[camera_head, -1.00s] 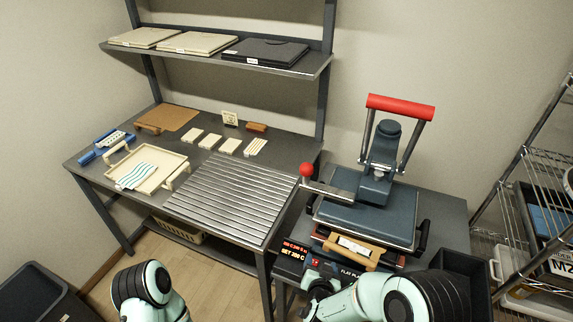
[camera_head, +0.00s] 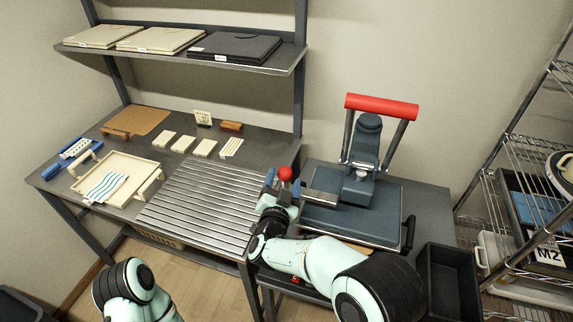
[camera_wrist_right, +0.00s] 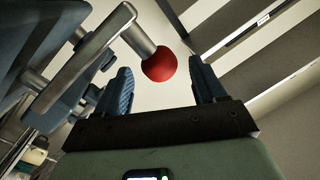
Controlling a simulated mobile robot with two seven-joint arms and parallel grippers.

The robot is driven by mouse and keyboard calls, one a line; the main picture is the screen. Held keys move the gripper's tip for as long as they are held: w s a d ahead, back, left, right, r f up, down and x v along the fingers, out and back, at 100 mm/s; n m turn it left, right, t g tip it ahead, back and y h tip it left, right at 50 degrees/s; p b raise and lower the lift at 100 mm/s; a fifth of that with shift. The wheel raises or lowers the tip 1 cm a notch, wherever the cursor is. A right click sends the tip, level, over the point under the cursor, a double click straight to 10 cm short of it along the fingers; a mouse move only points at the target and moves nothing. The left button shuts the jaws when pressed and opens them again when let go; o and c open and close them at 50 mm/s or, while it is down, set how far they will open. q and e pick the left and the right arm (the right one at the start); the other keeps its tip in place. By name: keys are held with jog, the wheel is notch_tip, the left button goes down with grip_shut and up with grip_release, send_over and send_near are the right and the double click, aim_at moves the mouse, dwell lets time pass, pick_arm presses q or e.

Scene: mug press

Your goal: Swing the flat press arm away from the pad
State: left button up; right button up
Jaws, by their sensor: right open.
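The flat press stands on the small table at the right, with a blue-grey flat plate (camera_head: 385,222) and a red bar handle (camera_head: 382,105) above it. A metal lever (camera_head: 322,187) runs left from the press to a red ball knob (camera_head: 285,173). My right gripper (camera_head: 281,184) is at the knob, partly hidden by it and my wrist. In the right wrist view, the open blue fingers of the gripper (camera_wrist_right: 164,82) stand either side of the red ball (camera_wrist_right: 159,65); contact is not clear. The pad is hidden under the plate. My left gripper is out of view.
A slatted metal surface (camera_head: 200,205) lies left of the press, on a bench with a cream tray (camera_head: 140,168). A black bin (camera_head: 447,283) and a wire rack (camera_head: 520,165) stand right of the press. A shelf with flat boxes (camera_head: 160,40) is above the bench.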

aim_at(287, 169)
jog(key=w, duration=0.3)
jog(key=w+p, duration=0.1)
jog(key=shift+w+d+r, duration=0.15)
jog(key=shift+d, duration=0.2)
jog(key=shift+w+d, duration=0.1)
jog(key=shift+w, duration=0.4)
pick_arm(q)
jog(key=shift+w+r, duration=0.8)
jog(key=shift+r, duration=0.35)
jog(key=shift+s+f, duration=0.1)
pick_arm(e)
grip_shut()
